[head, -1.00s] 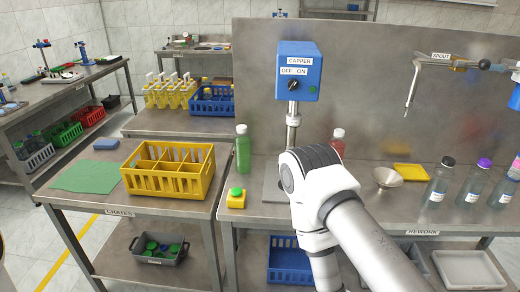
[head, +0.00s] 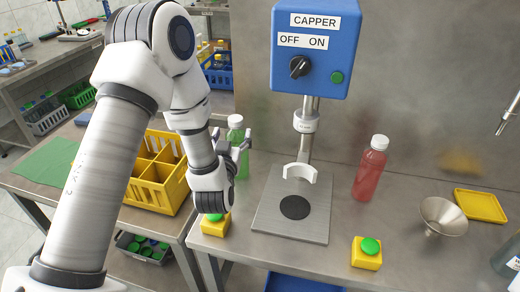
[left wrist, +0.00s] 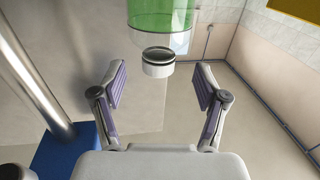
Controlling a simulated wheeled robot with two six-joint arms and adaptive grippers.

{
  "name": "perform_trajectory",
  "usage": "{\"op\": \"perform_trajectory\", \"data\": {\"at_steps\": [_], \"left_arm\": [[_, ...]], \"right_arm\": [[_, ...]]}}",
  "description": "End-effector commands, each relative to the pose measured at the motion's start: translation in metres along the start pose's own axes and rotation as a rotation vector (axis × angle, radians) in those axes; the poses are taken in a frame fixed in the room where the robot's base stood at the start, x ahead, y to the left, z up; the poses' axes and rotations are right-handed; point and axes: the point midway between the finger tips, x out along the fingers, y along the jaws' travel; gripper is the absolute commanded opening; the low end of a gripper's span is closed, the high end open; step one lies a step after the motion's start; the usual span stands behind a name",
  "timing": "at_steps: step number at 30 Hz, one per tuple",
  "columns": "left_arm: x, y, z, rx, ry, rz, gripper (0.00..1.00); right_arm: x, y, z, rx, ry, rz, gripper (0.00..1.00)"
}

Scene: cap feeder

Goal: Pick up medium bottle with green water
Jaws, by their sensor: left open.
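The bottle with green water (head: 242,165) stands upright on the steel bench, left of the capper, with a white cap. My left gripper (head: 238,147) is beside it in the head view, its fingers partly overlapping the bottle; the arm hides some of the area. In the left wrist view the bottle's green body (left wrist: 160,15) and white cap (left wrist: 158,66) appear upside down. My left gripper (left wrist: 161,84) is open there, with the cap centred between its two fingers and no finger visibly touching it. My right gripper is not in view.
The blue capper (head: 315,45) stands right of the bottle, with its steel base plate (head: 325,225). A red bottle (head: 371,170), a funnel (head: 443,215) and a yellow tray (head: 480,205) are further right. A yellow crate (head: 140,192) is left. Yellow button boxes (head: 366,258) sit near the front edge.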

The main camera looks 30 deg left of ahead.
Motion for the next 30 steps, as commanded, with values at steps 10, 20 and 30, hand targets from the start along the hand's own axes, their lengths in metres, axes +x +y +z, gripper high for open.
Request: {"op": "perform_trajectory", "data": {"at_steps": [10, 20, 30], "left_arm": [[0.055, 0.003, 0.001, 0.000, -0.001, 0.001, 0.73], [0.060, 0.003, 0.004, 0.001, -0.004, 0.002, 0.45], [0.059, 0.003, 0.006, 0.002, -0.009, 0.002, 0.00]], "right_arm": [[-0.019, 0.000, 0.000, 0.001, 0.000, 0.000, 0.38], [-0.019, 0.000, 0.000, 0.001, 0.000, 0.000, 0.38], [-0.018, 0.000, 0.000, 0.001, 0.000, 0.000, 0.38]]}}
